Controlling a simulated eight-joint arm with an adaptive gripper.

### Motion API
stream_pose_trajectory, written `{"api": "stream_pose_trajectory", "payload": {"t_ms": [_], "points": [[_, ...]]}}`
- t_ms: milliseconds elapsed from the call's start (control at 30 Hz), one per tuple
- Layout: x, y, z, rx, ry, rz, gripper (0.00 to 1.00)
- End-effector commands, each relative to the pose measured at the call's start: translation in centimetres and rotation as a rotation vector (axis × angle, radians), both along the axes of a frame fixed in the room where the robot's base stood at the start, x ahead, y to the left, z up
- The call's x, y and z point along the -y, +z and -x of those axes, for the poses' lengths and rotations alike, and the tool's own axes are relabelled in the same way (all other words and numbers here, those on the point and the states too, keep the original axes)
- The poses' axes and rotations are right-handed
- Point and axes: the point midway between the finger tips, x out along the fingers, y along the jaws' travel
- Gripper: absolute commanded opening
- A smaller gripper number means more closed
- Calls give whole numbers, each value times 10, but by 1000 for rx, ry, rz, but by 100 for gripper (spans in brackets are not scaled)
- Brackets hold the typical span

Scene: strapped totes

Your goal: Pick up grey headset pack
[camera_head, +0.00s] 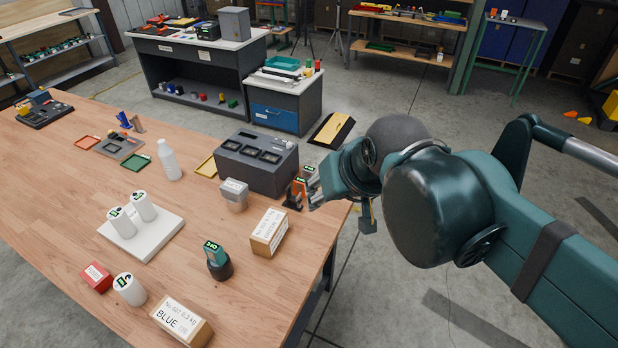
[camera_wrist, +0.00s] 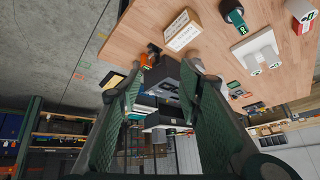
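A small grey block-shaped pack with a pale label on its top (camera_head: 234,193) stands upright on the wooden table (camera_head: 60,190), just in front of the dark grey slotted box (camera_head: 262,172). It looks like the grey headset pack, but its print is too small to read. My gripper (camera_wrist: 170,90) is open and empty, its two green fingers wide apart in the wrist view. The dark slotted box (camera_wrist: 166,76) shows between the fingers. The pack is partly hidden near the right finger there. In the head view my wrist is at the table's right edge, right of the pack, and hides most of the gripper.
A carton (camera_head: 269,232) stands right of the pack, and small orange-and-black items (camera_head: 297,194) stand near the edge. A dark cup with a green piece (camera_head: 218,262), a white tray (camera_head: 150,245) with two white cylinders, and a bottle (camera_head: 169,160) are around. Bare wood lies left of the pack.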

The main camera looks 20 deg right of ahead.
Motion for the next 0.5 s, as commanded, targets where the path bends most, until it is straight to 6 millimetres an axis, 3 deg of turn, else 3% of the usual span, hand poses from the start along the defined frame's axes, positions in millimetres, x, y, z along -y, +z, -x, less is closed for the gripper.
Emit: {"api": "stream_pose_trajectory", "payload": {"t_ms": [267, 500], "points": [[-8, -5, -24, -29, -119, -160, 35], [-18, -7, -60, -74, -281, -385, 35]]}}
